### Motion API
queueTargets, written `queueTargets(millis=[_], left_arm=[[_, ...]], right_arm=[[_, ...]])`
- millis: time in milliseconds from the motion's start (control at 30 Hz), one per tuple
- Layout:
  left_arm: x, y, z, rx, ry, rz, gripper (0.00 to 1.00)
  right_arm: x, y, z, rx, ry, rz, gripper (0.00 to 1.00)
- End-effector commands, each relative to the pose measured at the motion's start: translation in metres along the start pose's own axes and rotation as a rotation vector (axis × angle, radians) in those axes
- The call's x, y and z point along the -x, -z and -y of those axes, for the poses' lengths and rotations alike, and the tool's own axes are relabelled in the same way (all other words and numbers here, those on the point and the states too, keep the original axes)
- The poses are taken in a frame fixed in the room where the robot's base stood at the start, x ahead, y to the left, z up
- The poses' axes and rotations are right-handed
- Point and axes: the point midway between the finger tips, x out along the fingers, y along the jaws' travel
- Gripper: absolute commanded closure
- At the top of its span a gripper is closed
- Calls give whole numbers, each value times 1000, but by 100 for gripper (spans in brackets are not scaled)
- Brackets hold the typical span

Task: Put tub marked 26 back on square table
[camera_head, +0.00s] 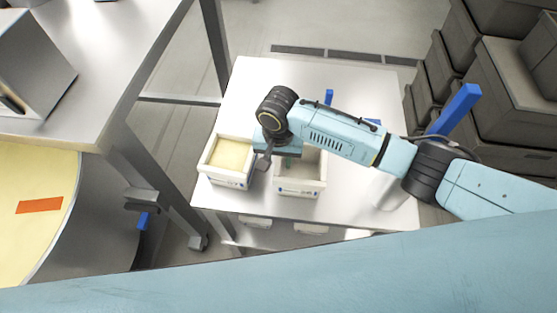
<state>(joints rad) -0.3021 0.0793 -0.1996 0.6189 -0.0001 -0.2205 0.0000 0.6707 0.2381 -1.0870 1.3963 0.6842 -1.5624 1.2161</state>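Two white tubs stand side by side on a white square-cornered table (335,85). The left tub (228,181) has a pale yellow fill. The right tub (299,190) shows a grey inside, partly hidden by my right arm. Small labels are on their front walls, too small to read, so I cannot tell which is marked 26. My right gripper (272,160) points down at the gap between the tubs, by the right tub's left wall. A dark finger shows there; whether it touches or grips the wall is unclear. My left gripper is not in view.
A grey-topped bench (90,60) with a metal box (35,70) stands at the upper left. A round yellow surface with an orange patch (40,206) is below it. Dark crates (515,80) are stacked at the right.

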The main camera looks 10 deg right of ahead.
Motion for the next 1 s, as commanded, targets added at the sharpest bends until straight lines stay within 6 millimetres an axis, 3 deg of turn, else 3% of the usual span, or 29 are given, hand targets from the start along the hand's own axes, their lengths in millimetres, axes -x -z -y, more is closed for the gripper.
queueTargets(millis=[300, 500, 700, 1000], left_arm=[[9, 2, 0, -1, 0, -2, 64], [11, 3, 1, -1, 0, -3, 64], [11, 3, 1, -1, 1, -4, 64], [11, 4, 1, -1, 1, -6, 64]], right_arm=[[71, 1, 0, -1, 3, -2, 65], [98, 0, 0, -1, 3, -1, 65], [106, 0, 0, -2, 2, 0, 65], [102, -1, 0, 3, 8, 4, 65]])
